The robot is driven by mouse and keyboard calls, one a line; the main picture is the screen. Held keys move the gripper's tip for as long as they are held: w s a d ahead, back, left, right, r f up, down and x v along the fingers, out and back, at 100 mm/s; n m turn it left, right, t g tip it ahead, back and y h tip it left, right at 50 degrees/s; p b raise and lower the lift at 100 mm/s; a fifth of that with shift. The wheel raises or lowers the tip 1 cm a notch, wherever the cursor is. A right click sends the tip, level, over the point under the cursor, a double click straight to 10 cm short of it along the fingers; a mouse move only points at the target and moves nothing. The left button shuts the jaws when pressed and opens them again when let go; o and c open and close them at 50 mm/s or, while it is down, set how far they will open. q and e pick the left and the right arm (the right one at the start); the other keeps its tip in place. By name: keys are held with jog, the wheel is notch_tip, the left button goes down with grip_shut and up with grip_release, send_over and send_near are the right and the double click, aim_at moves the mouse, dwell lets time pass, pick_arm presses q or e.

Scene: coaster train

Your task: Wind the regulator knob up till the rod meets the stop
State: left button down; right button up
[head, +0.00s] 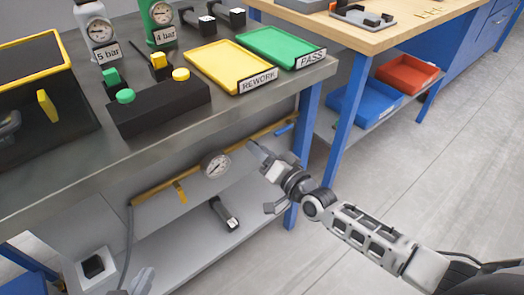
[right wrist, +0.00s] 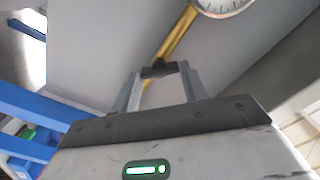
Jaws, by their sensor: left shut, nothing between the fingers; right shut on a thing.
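A brass pipe (head: 150,192) runs under the bench, with a round white gauge (head: 216,165) on it. My right gripper (head: 256,149) is at the pipe, just right of the gauge. In the right wrist view its fingers are shut on a small dark knob (right wrist: 159,69) in front of the brass pipe (right wrist: 178,34). The gauge (right wrist: 222,4) is cut off at the top there. I cannot make out the rod or the stop.
A yellow lever (head: 180,192) hangs from the pipe, left of the gauge. A dark-handled part (head: 224,214) lies on the lower shelf. Above, the bench holds a yellow tray (head: 231,66), a green tray (head: 281,47) and a black button box (head: 160,108). A blue leg (head: 308,125) stands near my right gripper.

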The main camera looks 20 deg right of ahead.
pick_arm(q)
jog(key=shift+w, duration=0.1)
pick_arm(e)
jog(key=o, duration=1)
pick_arm(q)
jog(key=shift+r, duration=0.1)
pick_arm(e)
jog(key=shift+s, duration=0.1)
pick_arm(q)
jog(key=shift+r+p, duration=0.3)
jog(key=shift+p, duration=0.5)
pick_arm(e)
jog(key=v, duration=1.6)
jog(key=shift+a, duration=0.1)
